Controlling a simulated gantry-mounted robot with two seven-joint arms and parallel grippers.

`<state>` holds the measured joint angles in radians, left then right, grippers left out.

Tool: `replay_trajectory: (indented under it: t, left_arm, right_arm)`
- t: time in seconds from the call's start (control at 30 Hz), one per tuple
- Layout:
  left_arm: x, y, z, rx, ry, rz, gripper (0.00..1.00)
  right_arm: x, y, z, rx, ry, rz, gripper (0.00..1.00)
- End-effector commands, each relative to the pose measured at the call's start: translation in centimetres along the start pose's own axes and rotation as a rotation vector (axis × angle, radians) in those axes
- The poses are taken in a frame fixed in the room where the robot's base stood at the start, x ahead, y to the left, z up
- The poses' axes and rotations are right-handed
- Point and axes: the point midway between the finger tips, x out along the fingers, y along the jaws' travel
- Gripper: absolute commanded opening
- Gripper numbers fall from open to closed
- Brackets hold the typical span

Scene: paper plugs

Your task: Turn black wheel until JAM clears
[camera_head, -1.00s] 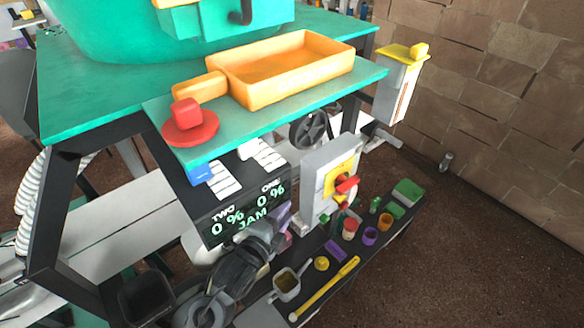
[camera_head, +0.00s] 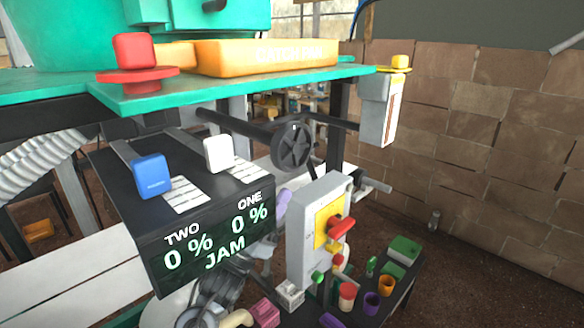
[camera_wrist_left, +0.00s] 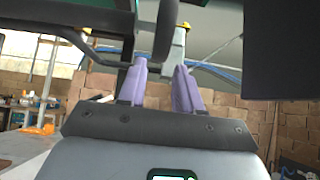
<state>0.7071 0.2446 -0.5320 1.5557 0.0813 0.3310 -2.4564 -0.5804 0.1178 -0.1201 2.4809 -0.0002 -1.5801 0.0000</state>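The black spoked wheel (camera_head: 295,146) is on a dark horizontal shaft under the green shelf. The black display box (camera_head: 205,245) reads TWO 0 %, ONE 0 % and JAM in green. My left gripper (camera_head: 283,197) shows as a bit of purple finger just below the wheel, largely hidden by the box. In the left wrist view its two purple fingers (camera_wrist_left: 161,72) are apart, with nothing clamped between them. The wheel's dark rim (camera_wrist_left: 166,30) shows edge-on at the tips; I cannot tell whether it touches. My right gripper is not in view.
A grey panel (camera_head: 306,237) with a red knob (camera_head: 340,228) stands right of the box. Blue (camera_head: 152,175) and white (camera_head: 218,153) sliders sit on the box. An orange tray (camera_head: 262,57) and red button (camera_head: 136,62) are above. Small cups (camera_head: 371,303) are at lower right.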

Motion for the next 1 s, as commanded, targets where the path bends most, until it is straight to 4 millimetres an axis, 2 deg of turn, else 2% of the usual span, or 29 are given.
replay_trajectory:
  t: [0.3, 0.5, 0.7, 0.97, 1.0]
  left_arm:
    - [5.2, 0.0, 0.0, -0.003, -0.001, 0.0, 0.34]
    - [7.3, 0.0, -0.1, -0.004, 0.001, 0.001, 0.34]
    - [8.1, 0.0, -0.1, -0.004, 0.003, 0.002, 0.34]
    - [8.2, 0.0, -0.1, -0.004, 0.002, 0.002, 0.34]
    - [8.2, 0.0, -0.1, -0.004, 0.002, 0.002, 0.28]
  right_arm:
    - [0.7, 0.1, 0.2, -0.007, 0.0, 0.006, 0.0]
    - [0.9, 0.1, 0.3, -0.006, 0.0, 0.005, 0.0]
    - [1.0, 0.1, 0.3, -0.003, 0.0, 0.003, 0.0]
    - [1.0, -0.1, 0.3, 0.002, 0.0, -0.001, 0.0]
    - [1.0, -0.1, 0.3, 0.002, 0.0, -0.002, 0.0]
